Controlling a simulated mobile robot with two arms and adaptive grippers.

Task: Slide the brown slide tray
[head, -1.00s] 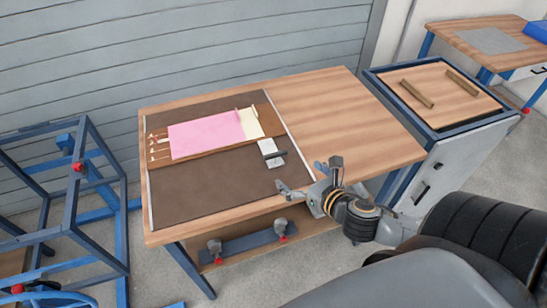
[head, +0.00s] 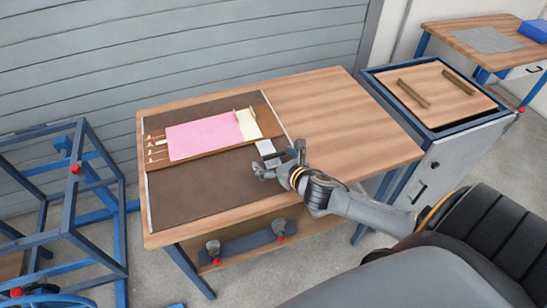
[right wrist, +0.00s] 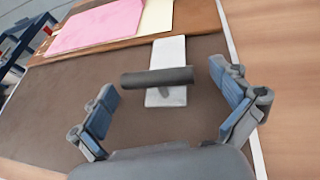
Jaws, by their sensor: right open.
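The brown slide tray (head: 215,153) lies on a dark mat area at the left of the table, with a pink sheet (head: 203,135) and a cream sheet (head: 247,123) on it. The tray's near edge also shows in the right wrist view (right wrist: 200,32). At that edge is a white plate (right wrist: 168,52) with a dark bar handle (right wrist: 157,77). My right gripper (head: 279,160) is open and empty at the handle. In the right wrist view its fingers stand left and right of the bar, with gaps; whether they touch it I cannot tell from the head view. My left gripper is out of view.
The wooden table's right half (head: 340,120) is bare. Thin metal rails (head: 147,203) edge the dark area (head: 215,187). A cabinet (head: 440,90) with two wooden bars stands to the right. A blue frame (head: 76,210) stands to the left. Clamps hang below the table front.

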